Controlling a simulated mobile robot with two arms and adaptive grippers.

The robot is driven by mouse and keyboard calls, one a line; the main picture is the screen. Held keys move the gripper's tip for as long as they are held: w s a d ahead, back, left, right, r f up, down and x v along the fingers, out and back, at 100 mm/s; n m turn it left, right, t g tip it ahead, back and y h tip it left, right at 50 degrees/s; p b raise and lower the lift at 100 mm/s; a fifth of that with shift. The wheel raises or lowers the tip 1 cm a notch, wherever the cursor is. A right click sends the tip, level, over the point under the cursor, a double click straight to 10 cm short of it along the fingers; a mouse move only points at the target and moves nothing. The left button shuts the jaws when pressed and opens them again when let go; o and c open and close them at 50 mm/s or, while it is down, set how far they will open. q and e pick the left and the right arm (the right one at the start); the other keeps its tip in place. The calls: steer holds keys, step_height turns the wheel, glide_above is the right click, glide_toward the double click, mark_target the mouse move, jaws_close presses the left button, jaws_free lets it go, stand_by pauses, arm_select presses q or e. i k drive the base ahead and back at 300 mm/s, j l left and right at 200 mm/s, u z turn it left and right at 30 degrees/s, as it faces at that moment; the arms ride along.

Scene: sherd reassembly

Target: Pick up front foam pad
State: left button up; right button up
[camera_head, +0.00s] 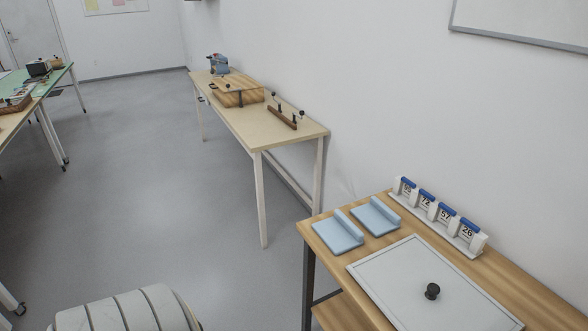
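Two light blue foam pads lie on the near wooden table. Each is a flat square with a raised rounded strip along its right edge. The nearer foam pad (334,237) lies by the table's left edge. The other foam pad (372,219) lies just behind it to the right, close to the wall, with a small gap between them. Which one counts as front I take to be the nearer one. Neither of my grippers shows in this view.
A grey framed board with a black knob (432,291) lies right of the pads. A white rack with several blue-topped numbered items (440,222) stands along the wall side. A second table (285,142) with wooden fixtures stands farther back. Grey floor is open at the left.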

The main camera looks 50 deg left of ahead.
mark_target(341, 235)
steer(key=u, duration=1.25)
